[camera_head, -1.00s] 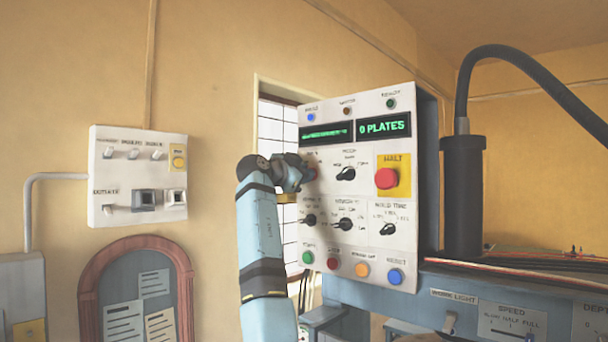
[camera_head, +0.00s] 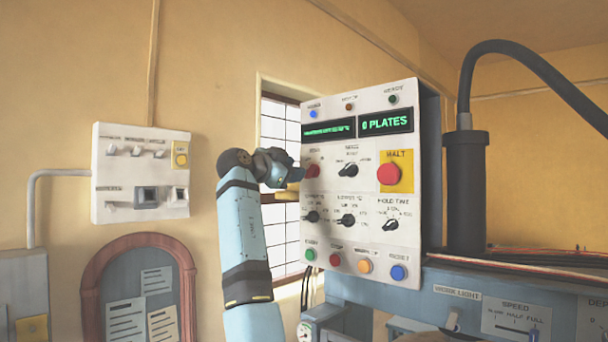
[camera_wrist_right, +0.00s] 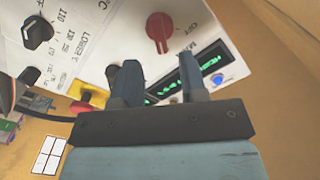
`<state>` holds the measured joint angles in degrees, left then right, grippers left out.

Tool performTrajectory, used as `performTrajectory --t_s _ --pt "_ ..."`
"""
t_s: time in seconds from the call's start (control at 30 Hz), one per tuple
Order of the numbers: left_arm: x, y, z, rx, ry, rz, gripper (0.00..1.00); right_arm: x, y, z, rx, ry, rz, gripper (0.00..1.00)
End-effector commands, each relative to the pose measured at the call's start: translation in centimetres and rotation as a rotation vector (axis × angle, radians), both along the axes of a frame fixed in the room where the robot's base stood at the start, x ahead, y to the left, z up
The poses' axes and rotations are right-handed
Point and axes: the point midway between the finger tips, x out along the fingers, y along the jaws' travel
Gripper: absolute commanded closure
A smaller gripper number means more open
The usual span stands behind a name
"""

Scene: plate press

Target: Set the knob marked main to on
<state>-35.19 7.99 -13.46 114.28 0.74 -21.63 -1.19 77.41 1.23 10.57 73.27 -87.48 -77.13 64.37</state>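The main knob (camera_head: 312,171) is red and sits at the upper left of the white control panel, below the green display. In the right wrist view the red knob (camera_wrist_right: 159,32) lies beyond the fingertips, with "OFF" and part of a label starting "MA" beside it. I cannot tell for sure which mark it points to. My right gripper (camera_head: 294,174) is just left of the knob and apart from it. Its two fingers (camera_wrist_right: 158,75) are spread with nothing between them. My left gripper is not in view.
The panel holds several black knobs, a red HALT button (camera_head: 388,174) and a row of coloured buttons. Another switch box (camera_head: 140,205) hangs on the left wall.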

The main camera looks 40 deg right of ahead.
Motion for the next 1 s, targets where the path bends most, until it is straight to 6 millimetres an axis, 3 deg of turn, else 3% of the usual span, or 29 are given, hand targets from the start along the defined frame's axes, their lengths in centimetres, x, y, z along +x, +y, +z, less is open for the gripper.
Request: performTrajectory --t_s 0.2,0.4,1.0 --pt "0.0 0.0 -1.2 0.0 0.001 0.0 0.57 -0.4 5.0 -0.2 0.0 -0.002 0.002 0.61" --pt "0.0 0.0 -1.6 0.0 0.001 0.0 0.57 -0.7 7.6 -0.1 0.0 -0.001 0.0 0.61" --pt "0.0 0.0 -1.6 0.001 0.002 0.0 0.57 -0.7 8.2 0.0 0.001 -0.001 -0.001 0.61"
